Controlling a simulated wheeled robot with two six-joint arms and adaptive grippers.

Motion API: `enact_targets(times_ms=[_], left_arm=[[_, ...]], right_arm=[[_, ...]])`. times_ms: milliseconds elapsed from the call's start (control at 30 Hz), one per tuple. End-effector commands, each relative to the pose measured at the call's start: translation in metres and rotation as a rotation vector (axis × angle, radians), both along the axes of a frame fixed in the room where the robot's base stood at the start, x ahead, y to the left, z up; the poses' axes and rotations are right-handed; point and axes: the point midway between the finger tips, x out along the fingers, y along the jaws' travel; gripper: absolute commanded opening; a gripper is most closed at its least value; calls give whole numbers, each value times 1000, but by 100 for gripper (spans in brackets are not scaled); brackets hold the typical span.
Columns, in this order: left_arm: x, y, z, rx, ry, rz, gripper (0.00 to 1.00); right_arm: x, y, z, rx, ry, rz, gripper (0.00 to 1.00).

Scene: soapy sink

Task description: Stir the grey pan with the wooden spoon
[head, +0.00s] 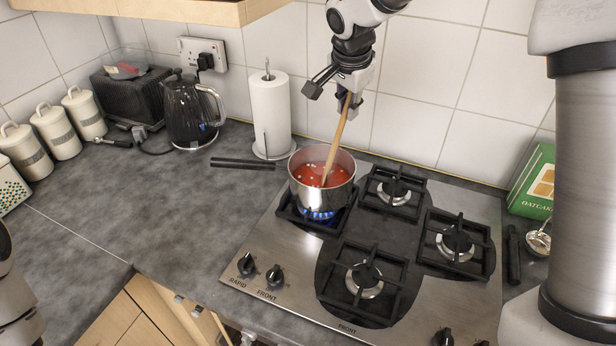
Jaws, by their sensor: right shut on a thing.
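The grey pan (322,193) stands on the back-left burner of the hob, with a blue flame under it. It holds a red liquid with small pale bits. Its black handle (243,163) points left over the worktop. The wooden spoon (338,138) leans in the pan, its lower end hidden in the red liquid. My right gripper (347,101) is above the pan, shut on the upper end of the spoon. The spoon tilts, with its top toward the right. My left gripper is not in view.
A paper towel roll (270,112) stands close behind the pan handle. A black kettle (192,112), a toaster (130,95) and several white canisters (85,112) are at the left. A green box (536,183) is at the right. The worktop at centre left is clear.

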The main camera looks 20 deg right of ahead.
Motion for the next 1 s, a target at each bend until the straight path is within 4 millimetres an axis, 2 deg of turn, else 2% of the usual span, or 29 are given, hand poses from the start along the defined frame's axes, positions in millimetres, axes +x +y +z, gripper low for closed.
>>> enact_targets(times_ms=[33, 200, 1000], left_arm=[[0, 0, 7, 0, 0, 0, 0], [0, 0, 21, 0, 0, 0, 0], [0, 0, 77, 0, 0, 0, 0]], right_arm=[[0, 0, 8, -1, -1, 0, 0], [0, 0, 26, 0, -1, -1, 0], [0, 0, 98, 0, -1, 0, 0]])
